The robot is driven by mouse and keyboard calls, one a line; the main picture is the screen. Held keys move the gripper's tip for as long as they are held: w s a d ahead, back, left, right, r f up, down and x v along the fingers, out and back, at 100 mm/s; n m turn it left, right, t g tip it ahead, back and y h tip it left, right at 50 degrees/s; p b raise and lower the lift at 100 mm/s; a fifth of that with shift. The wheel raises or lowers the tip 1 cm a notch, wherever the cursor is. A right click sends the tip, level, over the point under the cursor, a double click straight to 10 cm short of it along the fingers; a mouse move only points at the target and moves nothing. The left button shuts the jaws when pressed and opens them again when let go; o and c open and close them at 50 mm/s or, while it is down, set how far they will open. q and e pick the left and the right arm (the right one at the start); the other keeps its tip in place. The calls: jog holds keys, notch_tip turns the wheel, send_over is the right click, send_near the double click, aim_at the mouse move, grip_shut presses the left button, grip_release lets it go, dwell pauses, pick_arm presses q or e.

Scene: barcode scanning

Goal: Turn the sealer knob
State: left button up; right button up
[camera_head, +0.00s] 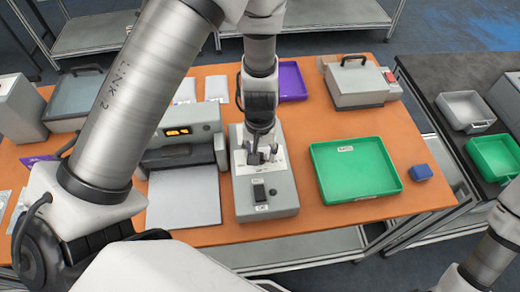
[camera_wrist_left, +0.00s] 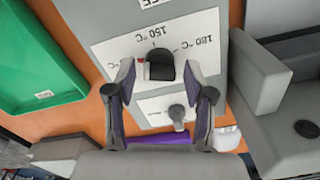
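The grey control box (camera_head: 278,203) stands mid-table with a white dial panel on top. My left gripper (camera_head: 262,157) points down over the panel in the head view and largely hides the knob there. In the left wrist view, the left gripper (camera_wrist_left: 160,72) is open, with one finger on each side of the knob and a visible gap on both sides. My right gripper is out of view; only part of that arm shows at lower right.
A grey machine with an orange display (camera_head: 178,131) stands left of the box. A purple tray (camera_head: 292,82) lies behind.

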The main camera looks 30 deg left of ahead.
aim_at(260, 153)
pick_arm(q)
jog(key=shift+w, duration=0.1)
notch_tip(260, 153, up, 12)
dwell(0.5)
dwell(0.4)
